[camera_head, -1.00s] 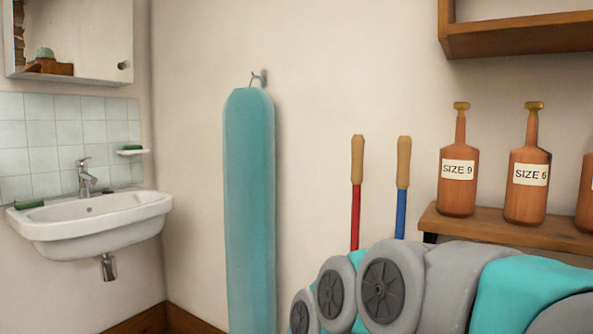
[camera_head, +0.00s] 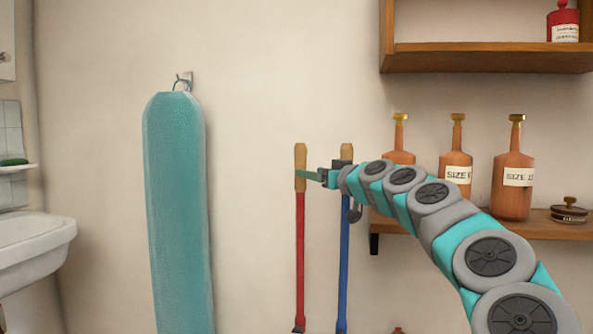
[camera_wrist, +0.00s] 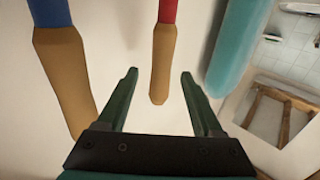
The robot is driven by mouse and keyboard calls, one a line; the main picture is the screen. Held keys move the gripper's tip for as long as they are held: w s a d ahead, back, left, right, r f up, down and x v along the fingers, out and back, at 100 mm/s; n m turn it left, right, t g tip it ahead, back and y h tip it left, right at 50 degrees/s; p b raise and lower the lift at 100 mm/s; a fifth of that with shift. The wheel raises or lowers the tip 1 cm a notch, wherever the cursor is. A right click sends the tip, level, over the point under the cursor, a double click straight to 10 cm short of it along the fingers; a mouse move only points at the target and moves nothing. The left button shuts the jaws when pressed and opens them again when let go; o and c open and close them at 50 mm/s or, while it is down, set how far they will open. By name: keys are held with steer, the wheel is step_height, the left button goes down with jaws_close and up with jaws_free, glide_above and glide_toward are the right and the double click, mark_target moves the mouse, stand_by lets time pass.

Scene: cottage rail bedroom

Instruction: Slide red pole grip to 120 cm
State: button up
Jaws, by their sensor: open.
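The red pole (camera_head: 299,250) stands upright near the wall with a tan grip (camera_head: 300,156) at its upper end. In the wrist view the tan grip (camera_wrist: 162,60) lies across the space between my two fingers, with red shaft (camera_wrist: 168,10) beyond it at the top edge. My gripper (camera_head: 305,175) is open at the grip's height; a clear gap shows on both sides of the grip, and no contact shows. I cannot tell how deep the grip sits between the fingers. No centimetre marks are readable.
A blue pole (camera_head: 343,270) with a similar tan grip (camera_wrist: 62,70) stands close to the right, partly behind my gripper. A teal padded board (camera_head: 178,210) hangs at left. A shelf (camera_head: 540,228) with several labelled bottles is at right, behind my arm. A sink (camera_head: 30,250) is far left.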

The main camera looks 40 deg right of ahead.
steer(key=shift+w+d+p, duration=0.15)
steer(key=shift+w+p, duration=0.3)
steer(key=shift+w, duration=2.6)
jaws_close()
